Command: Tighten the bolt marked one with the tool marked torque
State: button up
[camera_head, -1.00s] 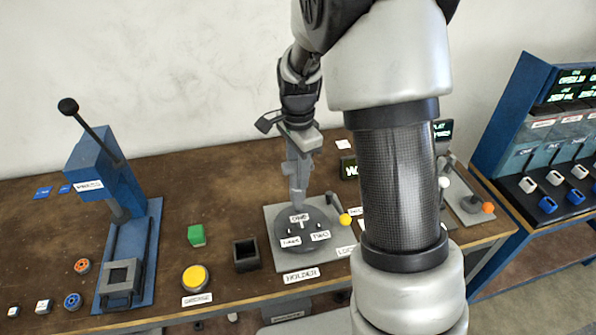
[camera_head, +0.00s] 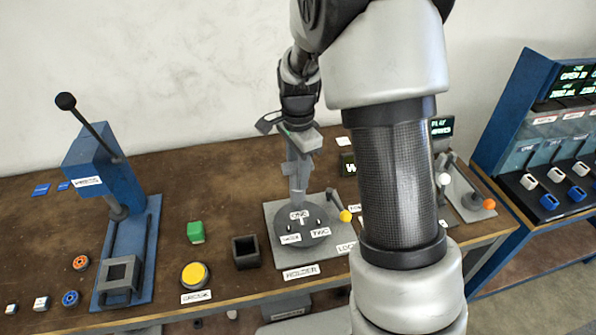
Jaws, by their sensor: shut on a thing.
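My gripper (camera_head: 300,143) is shut on a grey upright tool (camera_head: 298,175) above the round dark disc (camera_head: 287,237) on the plate labelled HOLDER (camera_head: 272,212). No torque marking can be read on the tool. Its lower end is just behind or over the label that seems to read ONE (camera_head: 298,215). I cannot tell whether it touches the bolt there, whose head is hidden. Two more labels, one reading TWO (camera_head: 320,232), lie on the disc beside small dark bolts.
A yellow-knobbed lever (camera_head: 345,216) stands at the holder's right edge. A black open box (camera_head: 246,252), a green block (camera_head: 196,232) and a yellow button (camera_head: 195,275) are to the left. A blue press (camera_head: 100,175) stands further left.

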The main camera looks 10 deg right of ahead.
jog(key=shift+f, duration=0.5)
dwell(1.3)
jog(key=shift+r, duration=0.1)
dwell(0.8)
jog(key=shift+r+p, duration=2.8)
jog(key=shift+r, duration=0.75)
jog(key=shift+f, duration=0.1)
